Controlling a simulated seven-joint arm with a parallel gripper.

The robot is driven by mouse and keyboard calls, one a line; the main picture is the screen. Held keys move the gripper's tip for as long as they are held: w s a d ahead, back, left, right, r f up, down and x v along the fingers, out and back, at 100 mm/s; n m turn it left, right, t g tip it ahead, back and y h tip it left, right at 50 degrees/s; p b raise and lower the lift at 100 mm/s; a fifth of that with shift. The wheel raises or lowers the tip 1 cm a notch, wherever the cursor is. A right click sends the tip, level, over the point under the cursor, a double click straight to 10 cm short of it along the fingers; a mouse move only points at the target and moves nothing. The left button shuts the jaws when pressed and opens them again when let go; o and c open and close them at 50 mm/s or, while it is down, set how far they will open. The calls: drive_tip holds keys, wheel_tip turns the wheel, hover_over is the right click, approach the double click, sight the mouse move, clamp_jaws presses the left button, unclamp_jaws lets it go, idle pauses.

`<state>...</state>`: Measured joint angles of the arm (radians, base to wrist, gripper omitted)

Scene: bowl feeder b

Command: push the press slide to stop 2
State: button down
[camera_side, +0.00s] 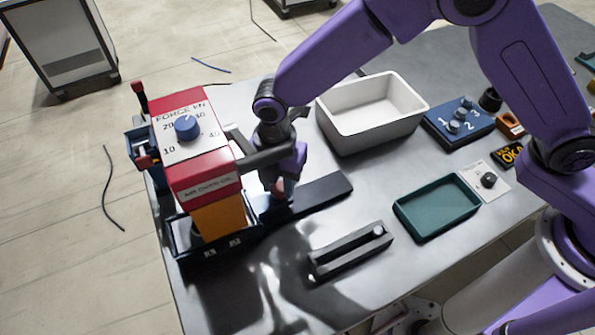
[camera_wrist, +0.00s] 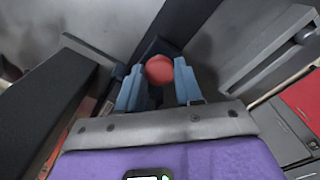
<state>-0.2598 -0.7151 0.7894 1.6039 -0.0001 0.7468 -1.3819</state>
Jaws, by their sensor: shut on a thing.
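The press (camera_side: 195,150) stands at the left of the table, with a red and white head, a force dial and an orange block below. A dark rail (camera_side: 325,193) runs from its base to the right. My gripper (camera_side: 280,188) is low over this rail, just right of the orange block. In the wrist view my gripper (camera_wrist: 158,88) has its blue-grey fingers on either side of a round red knob (camera_wrist: 159,69), and is shut on it. The knob appears to belong to the press slide, whose body is mostly hidden. Small labels on the press base are too small to read.
A slotted black bar (camera_side: 335,262) with a pale knob lies in front of the rail. A white bin (camera_side: 390,125) stands behind, a green tray (camera_side: 410,222) to the right. A blue numbered box (camera_side: 440,125) is farther right. The press head stands close beside my wrist.

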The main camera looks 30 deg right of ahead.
drive_tip(key=shift+a, duration=0.4)
drive_tip(key=c, duration=0.7)
unclamp_jaws()
drive_tip(key=shift+c, duration=0.2)
drive_tip(key=shift+d, duration=0.15)
drive_tip(key=d, duration=1.9)
wheel_tip(320, 180, up, 18)
drive_tip(key=f, duration=0.1)
drive_tip(key=s+d+m, duration=0.4)
drive_tip(key=d+m, duration=0.1)
drive_tip(key=m, duration=1.2)
drive_tip(key=shift+s, duration=0.2)
